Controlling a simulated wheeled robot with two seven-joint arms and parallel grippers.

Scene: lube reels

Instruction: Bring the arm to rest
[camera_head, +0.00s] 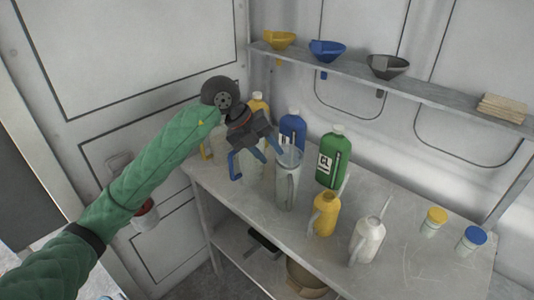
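My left arm, in a green quilted sleeve, reaches in from the left side of the head view. Its gripper (257,161) has blue fingers spread apart and hangs over the back left part of the workbench. The fingers are open, with a clear translucent jug (289,180) just right of them and another pale container partly hidden behind them. I cannot tell whether a finger touches the jug. My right gripper is not in view.
The grey bench (405,255) carries a blue bottle (293,128), green bottle (333,160), yellow can (324,215), white can (367,240) and two lidded jars (434,221). A shelf (440,97) above holds yellow, blue and black funnels (388,66).

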